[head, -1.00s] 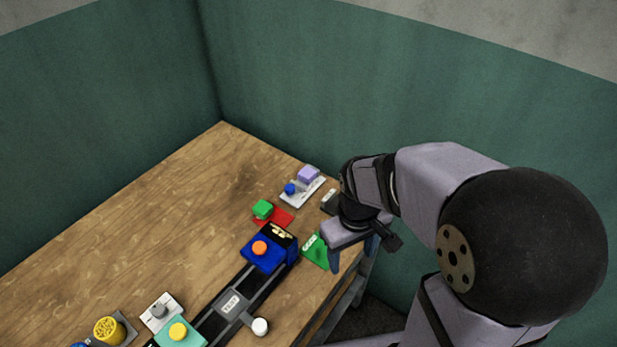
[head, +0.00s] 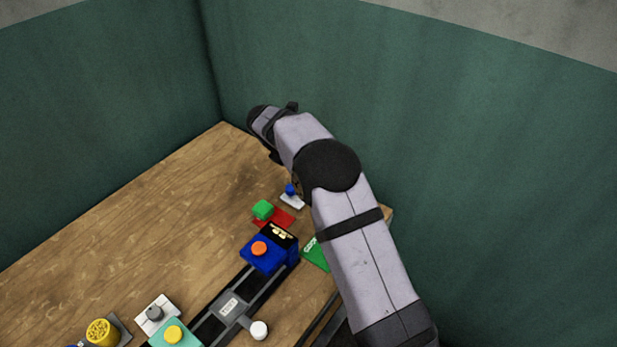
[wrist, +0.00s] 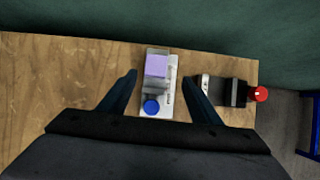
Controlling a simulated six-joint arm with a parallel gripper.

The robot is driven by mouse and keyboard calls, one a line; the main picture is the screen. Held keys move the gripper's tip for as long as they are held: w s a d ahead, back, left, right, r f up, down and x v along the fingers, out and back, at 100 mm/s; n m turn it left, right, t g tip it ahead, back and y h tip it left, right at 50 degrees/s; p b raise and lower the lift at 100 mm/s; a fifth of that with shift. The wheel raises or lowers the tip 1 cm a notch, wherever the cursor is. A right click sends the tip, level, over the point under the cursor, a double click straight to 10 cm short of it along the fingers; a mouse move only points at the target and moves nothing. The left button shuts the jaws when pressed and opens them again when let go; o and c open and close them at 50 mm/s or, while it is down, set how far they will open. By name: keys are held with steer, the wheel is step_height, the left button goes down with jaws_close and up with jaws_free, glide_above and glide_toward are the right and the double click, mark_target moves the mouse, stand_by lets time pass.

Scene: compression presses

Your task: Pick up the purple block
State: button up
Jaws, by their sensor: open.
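The purple block (wrist: 156,66) shows in the wrist view, at the far end of a small white and grey press plate (wrist: 170,97) with a round blue knob (wrist: 152,107) at its near end. My gripper (wrist: 160,82) is open, with its two dark fingers spread to either side of the plate. The block lies ahead of the fingertips, roughly between their lines; nothing is held. I cannot tell the height of the fingers above the table. In the head view my arm hides the block and the fingers, while the blue knob (head: 291,189) still shows.
A black and grey device with a red knob (wrist: 260,93) stands right of the right finger, near the table edge. The wooden table (head: 150,215) is clear on the left.

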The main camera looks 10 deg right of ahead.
steer(key=shift+w+a+p+x, duration=0.15)
steer(key=shift+p+x, duration=0.45)
steer(key=shift+x, duration=1.25)
steer(key=shift+w+a+p+x, duration=0.1)
steer(key=shift+w+p+x, duration=0.35)
steer(key=shift+x, duration=1.4)
steer(key=shift+s, duration=0.2)
steer(key=c, duration=1.2)
steer(key=shift+r, duration=0.1)
